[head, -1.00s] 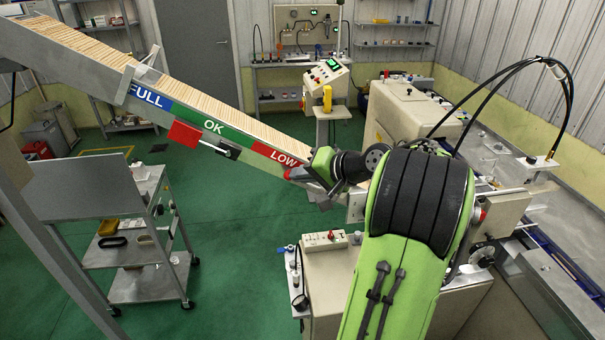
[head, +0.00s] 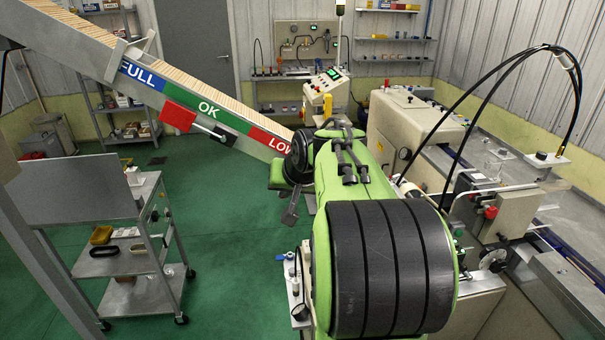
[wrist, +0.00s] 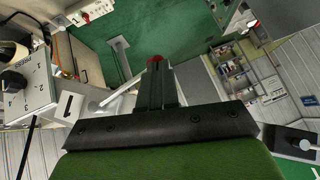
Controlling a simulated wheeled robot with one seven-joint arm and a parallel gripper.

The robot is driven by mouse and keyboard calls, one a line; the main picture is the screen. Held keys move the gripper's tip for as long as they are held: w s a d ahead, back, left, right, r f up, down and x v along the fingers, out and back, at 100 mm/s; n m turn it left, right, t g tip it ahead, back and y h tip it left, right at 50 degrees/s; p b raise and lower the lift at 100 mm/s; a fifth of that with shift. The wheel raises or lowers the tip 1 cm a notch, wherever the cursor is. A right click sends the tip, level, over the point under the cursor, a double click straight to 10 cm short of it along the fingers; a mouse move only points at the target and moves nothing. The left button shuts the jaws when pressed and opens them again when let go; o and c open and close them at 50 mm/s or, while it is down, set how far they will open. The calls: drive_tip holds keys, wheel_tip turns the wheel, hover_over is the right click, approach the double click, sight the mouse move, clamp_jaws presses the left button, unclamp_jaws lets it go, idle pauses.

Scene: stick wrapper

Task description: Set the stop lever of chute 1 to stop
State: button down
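Chute 1's number plate, a white sign with a black 1 (wrist: 68,104), shows at the left in the wrist view. My gripper (wrist: 156,72) points away from the camera there, its dark fingers close together. A round red knob (wrist: 156,59) shows right at the fingertips; I cannot tell if they touch it. In the head view my gripper (head: 290,214) hangs beside the low end of a sloping chute (head: 262,142) marked FULL, OK and LOW. My arm hides the chute's lower end.
A trolley (head: 115,260) stands at the left. A control panel (head: 326,80) stands behind my arm, machines at the right. The green floor (head: 230,230) between trolley and arm is clear.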

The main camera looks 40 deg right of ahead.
drive_tip(key=shift+w+f, duration=0.1)
drive_tip(key=shift+r+p, duration=0.75)
drive_tip(key=shift+p, duration=0.05)
